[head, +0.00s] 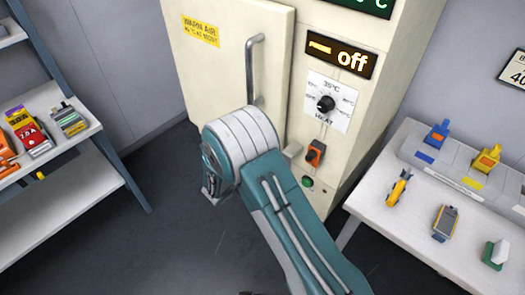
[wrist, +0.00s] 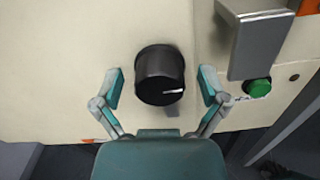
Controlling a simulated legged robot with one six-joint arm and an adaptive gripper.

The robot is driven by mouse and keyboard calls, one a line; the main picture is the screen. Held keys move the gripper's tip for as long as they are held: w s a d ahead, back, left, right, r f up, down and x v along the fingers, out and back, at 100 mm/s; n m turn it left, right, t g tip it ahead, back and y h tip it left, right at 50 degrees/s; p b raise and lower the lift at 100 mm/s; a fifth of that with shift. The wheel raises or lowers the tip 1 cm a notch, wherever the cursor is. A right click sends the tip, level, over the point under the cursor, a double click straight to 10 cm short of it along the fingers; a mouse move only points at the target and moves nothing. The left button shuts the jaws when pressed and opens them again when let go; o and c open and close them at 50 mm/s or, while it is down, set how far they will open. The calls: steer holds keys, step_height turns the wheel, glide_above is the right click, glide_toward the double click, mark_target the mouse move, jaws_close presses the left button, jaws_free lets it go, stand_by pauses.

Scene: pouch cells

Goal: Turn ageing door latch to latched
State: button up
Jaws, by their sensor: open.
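The ageing cabinet's cream door (head: 222,60) looks closed, with a long grey handle (head: 250,75). In the wrist view a round black knob (wrist: 158,68), which looks like the door latch, sits on the cream panel left of a vertical seam. Its white mark points right. My gripper (wrist: 162,85) is open, with one finger on each side of the knob and a visible gap on both sides. In the head view my gripper (head: 211,175) is partly seen beside my wrist, and my arm hides the knob.
A grey bracket (wrist: 258,40) sticks out right of the knob, above a green button (wrist: 257,87). A shelf (head: 75,150) stands left, a table (head: 385,220) right.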

steer(key=shift+a, duration=0.15)
jaws_close()
steer(key=shift+n, duration=0.4)
steer(key=n, duration=0.3)
steer(key=shift+n, duration=0.4)
steer(key=n, duration=0.4)
steer(key=shift+w+a+n, duration=0.1)
steer(key=shift+n, duration=0.2)
steer(key=n, duration=0.8)
steer(key=shift+n, duration=0.3)
steer(key=shift+n, duration=0.3)
